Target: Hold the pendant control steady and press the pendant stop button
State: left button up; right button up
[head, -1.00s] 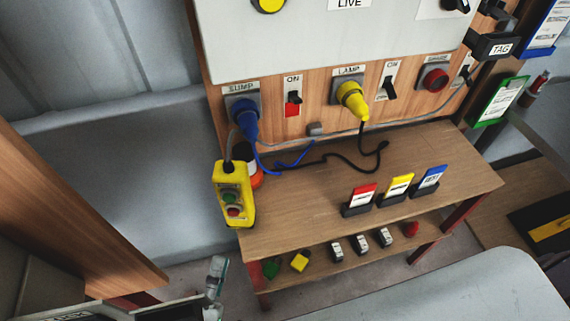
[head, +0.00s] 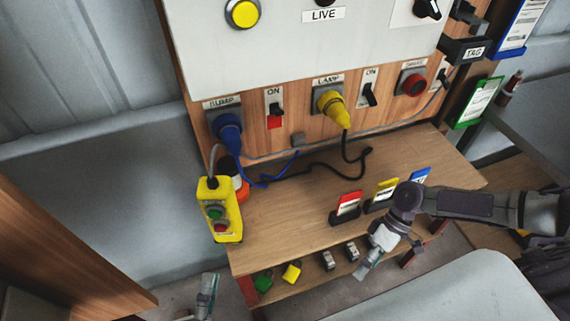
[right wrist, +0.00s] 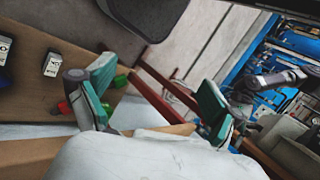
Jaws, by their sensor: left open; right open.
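The yellow pendant control (head: 232,215) hangs by its cable at the left front corner of the wooden bench. Its face shows a green button (head: 214,212) above a red stop button (head: 221,227). My left gripper (head: 207,290) is at the bottom edge of the head view, below the pendant and apart from it; only a fingertip part shows. My right gripper (head: 368,265) is over the bench's front right, well to the right of the pendant. Its two green-padded fingers stand apart with nothing between them in the right wrist view (right wrist: 155,100).
Red, yellow and blue card holders (head: 346,209) stand on the bench (head: 285,225), partly behind my right arm. Padlocks (head: 291,272) and small tags lie on the lower shelf. Blue (head: 229,130) and yellow (head: 333,107) plugs sit in the panel. A wooden edge (head: 60,240) stands at left.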

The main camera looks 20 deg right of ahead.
aim_at(216, 180)
jog(key=w+a+r+n+t+h, duration=0.1)
jog(key=w+a+r+n+t, duration=0.15)
jog(key=w+a+r, duration=0.45)
jog(key=w+a+r+n+t+h, duration=0.1)
jog(key=w+a+r+n, duration=0.25)
jog(key=r, duration=0.75)
jog(key=w+a+r+n+t+h, duration=0.15)
jog(key=w+a+r+n, duration=0.3)
jog(key=r, duration=0.45)
jog(key=shift+m+y, duration=0.35)
jog(key=shift+y, duration=0.1)
jog(key=w+a, duration=0.1)
jog(key=a, duration=0.3)
jog(key=w+a, duration=0.2)
jog(key=a, duration=0.2)
jog(key=w+a, duration=0.1)
jog(key=a, duration=0.3)
jog(key=shift+w+a+r, duration=0.1)
jog(key=shift+w+a, duration=0.05)
jog(key=x, duration=0.3)
jog(key=shift+a+f, duration=0.1)
jog(key=shift+f, duration=0.25)
jog(key=shift+w+a+f, duration=0.15)
jog(key=shift+a+f, duration=0.05)
jog(key=shift+f, duration=0.4)
